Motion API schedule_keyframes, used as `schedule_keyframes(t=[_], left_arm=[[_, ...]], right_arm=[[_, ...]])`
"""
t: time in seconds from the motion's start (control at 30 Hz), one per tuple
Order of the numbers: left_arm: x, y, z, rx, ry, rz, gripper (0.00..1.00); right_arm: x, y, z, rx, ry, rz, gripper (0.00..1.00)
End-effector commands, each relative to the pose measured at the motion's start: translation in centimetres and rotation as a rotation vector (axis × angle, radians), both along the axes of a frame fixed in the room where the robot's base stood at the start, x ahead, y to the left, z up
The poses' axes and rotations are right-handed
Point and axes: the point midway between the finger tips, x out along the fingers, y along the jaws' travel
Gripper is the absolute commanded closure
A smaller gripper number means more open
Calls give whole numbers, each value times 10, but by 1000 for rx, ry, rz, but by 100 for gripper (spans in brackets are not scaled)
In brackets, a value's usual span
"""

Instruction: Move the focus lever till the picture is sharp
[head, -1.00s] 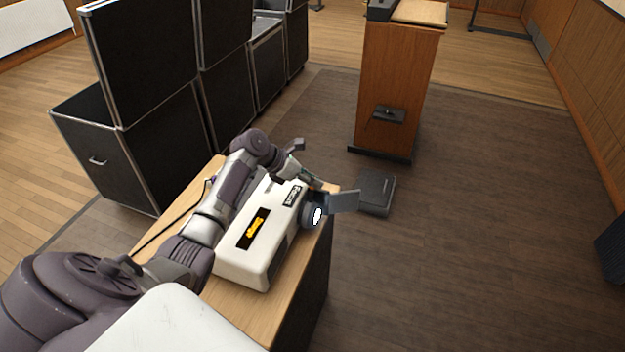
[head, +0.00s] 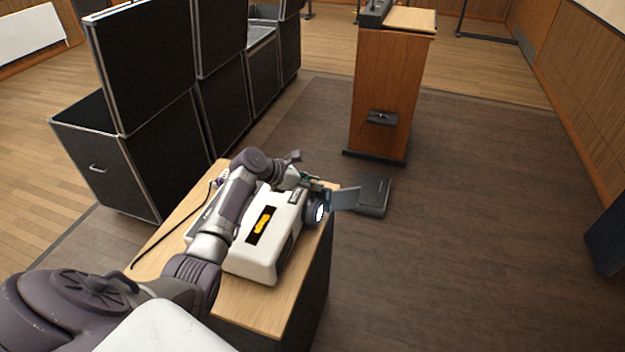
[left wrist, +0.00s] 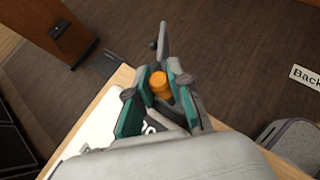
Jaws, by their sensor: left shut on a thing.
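A white projector (head: 258,262) stands on a wooden-topped stand, with its round dark lens (head: 314,208) facing right and a bright white face showing in it. A grey flat plate (head: 345,199) sticks out in front of the lens. My left gripper (head: 309,182) is at the lens end of the projector. In the left wrist view its teal-padded fingers (left wrist: 160,88) are shut around an orange knob (left wrist: 161,83), which looks like the end of the focus lever. The lever's shaft is hidden by the fingers. The projected picture is not in view. My right gripper is not in view.
The wooden top (head: 172,232) carries a black cable (head: 165,235) left of the projector. Black cases (head: 118,155) stand on the left. A wooden lectern (head: 385,85) stands beyond, with a dark box (head: 373,195) on the floor nearer.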

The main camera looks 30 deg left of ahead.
Motion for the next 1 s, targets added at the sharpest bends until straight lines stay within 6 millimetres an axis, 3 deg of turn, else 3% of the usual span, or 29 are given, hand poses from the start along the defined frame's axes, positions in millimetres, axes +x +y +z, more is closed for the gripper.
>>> schedule_keyframes(t=[0.1,0.23,0.27,0.4,0.77,1.0], left_arm=[[1,0,1,-3,-4,1,100],[1,0,1,-4,-4,2,100],[1,0,1,-4,-4,2,76],[1,0,1,-4,-3,1,54],[-2,2,3,-2,-2,2,54],[-30,21,26,1,-2,3,54]], right_arm=[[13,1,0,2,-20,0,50],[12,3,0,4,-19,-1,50],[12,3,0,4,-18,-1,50],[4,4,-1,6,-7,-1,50],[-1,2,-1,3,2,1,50],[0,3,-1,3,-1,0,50]])
